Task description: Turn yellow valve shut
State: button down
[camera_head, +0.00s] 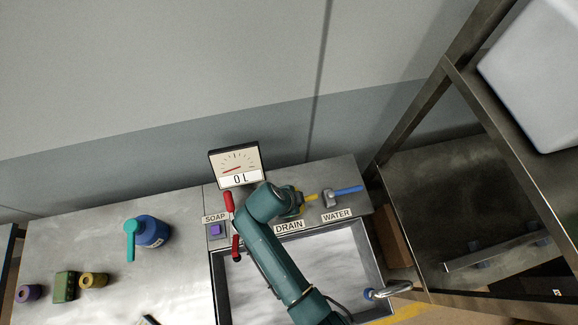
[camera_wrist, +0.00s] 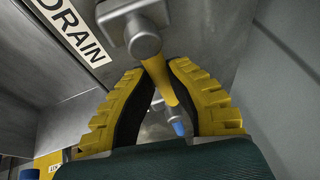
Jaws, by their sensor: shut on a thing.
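The yellow valve handle (camera_head: 311,196) is behind the sink, by the DRAIN label (camera_head: 289,226). In the wrist view the yellow handle (camera_wrist: 160,80) runs from a grey metal valve body (camera_wrist: 140,36) down between my two fingers. My gripper (camera_head: 297,203) is at the handle, and its yellow-backed, dark-padded fingers (camera_wrist: 154,78) are shut on it from both sides. My arm and gripper hide part of the valve in the head view.
The blue WATER valve handle (camera_head: 349,190) is close on the right. A red handle (camera_head: 229,203) is on the left near the SOAP label (camera_head: 215,218). A gauge (camera_head: 235,166) reading 0 L stands behind. The sink (camera_head: 345,250) lies in front; a metal shelf (camera_head: 470,200) stands right.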

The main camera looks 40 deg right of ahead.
jog(key=shift+s+f, duration=0.2)
jog(key=shift+f, duration=0.05)
jog(key=c, duration=1)
grip_release()
jog(key=shift+r, duration=0.1)
jog(key=shift+w+a+r, duration=0.1)
jog(key=shift+a+r, duration=0.05)
jog(key=shift+r, duration=0.15)
jog(key=v, duration=1.1)
jog(key=shift+r, duration=0.15)
jog(key=shift+a, duration=0.1)
